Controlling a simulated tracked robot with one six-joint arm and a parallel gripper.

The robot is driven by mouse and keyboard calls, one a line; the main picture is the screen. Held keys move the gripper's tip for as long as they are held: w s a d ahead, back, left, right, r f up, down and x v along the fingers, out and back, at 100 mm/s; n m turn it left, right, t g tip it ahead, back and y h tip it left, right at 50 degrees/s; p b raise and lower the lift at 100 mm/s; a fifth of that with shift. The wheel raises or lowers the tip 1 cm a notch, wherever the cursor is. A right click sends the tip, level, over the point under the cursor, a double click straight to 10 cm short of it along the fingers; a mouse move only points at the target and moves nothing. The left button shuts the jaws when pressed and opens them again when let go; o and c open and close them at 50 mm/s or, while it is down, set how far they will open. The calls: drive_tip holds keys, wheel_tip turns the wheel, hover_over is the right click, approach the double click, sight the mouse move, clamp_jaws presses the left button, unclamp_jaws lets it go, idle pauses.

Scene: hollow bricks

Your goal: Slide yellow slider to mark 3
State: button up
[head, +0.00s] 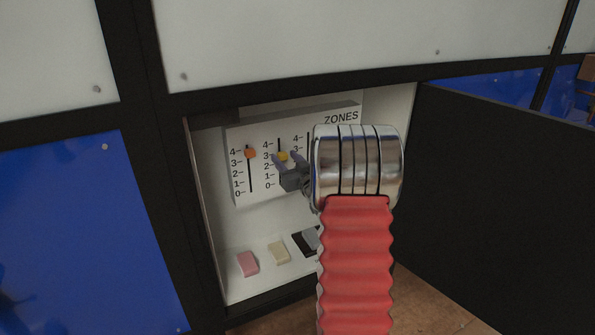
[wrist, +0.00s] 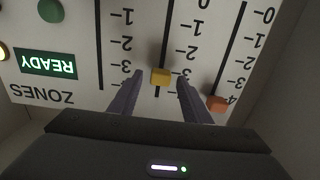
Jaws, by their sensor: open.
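The yellow slider (head: 283,156) sits on the middle slot of the white ZONES panel (head: 241,196), about level with that slot's mark 3. In the wrist view, which shows the panel upside down, the yellow slider (wrist: 160,77) also lies about level with the 3. My gripper (head: 283,163) is at the panel with its fingers around the slider. In the wrist view, my gripper (wrist: 160,80) is open, one finger on each side of the slider, with a visible gap on both sides.
An orange slider (head: 250,154) stands near mark 4 in the neighbouring slot, close to one finger. A green READY sign (wrist: 46,64) shows on the panel. Pink (head: 247,263) and cream (head: 279,252) blocks lie on the cabinet floor. The black door (head: 500,200) stands open at right.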

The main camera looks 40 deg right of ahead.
drive_tip(key=v, duration=1.3)
